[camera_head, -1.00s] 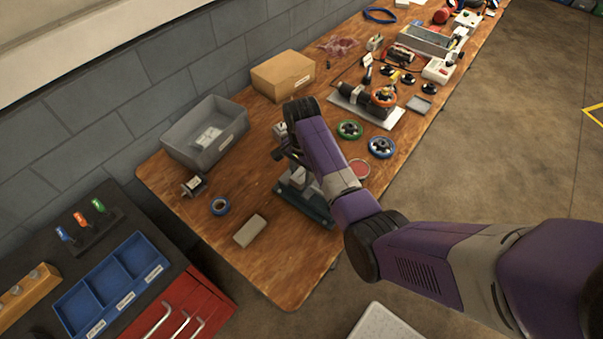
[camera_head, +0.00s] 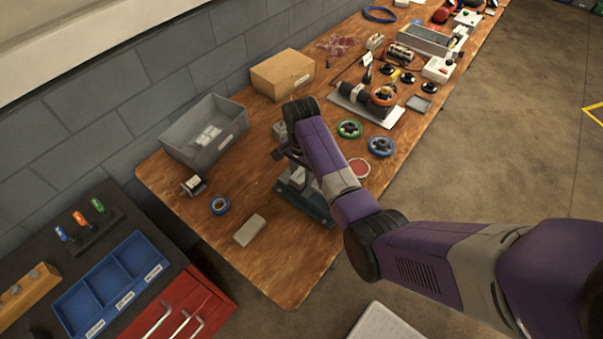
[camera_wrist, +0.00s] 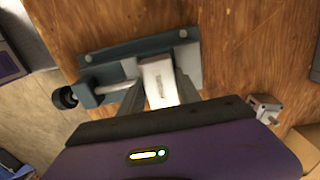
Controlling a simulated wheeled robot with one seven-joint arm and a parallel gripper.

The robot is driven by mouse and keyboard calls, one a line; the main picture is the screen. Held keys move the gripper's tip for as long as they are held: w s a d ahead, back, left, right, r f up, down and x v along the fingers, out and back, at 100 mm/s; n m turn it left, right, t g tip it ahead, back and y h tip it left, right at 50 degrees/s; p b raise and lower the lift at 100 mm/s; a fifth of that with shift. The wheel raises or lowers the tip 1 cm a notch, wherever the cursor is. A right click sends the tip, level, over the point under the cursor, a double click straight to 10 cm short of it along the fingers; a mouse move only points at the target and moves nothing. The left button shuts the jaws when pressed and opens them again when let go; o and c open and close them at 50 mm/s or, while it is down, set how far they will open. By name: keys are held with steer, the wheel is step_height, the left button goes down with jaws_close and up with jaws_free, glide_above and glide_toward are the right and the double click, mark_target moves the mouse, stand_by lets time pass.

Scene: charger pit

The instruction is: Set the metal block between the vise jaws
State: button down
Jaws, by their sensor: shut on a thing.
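My gripper (camera_wrist: 158,92) is shut on the metal block (camera_wrist: 157,76), a pale, bright rectangular piece with a small dark mark on its face. The blue-grey vise (camera_wrist: 116,56) lies below it on the wooden bench, with a black-knobbed screw handle to the left in the wrist view. The block overlaps the vise's middle in that view; I cannot tell whether it is down between the jaws or just above them. In the head view the vise (camera_head: 314,211) shows beneath my arm, which hides much of the gripper and the block.
A small grey device (camera_wrist: 265,108) stands near the vise. The bench's near left corner is clear.

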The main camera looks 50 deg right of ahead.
steer(key=shift+f, duration=0.45)
steer(key=c, duration=0.8)
jaws_free()
steer(key=shift+o, duration=0.2)
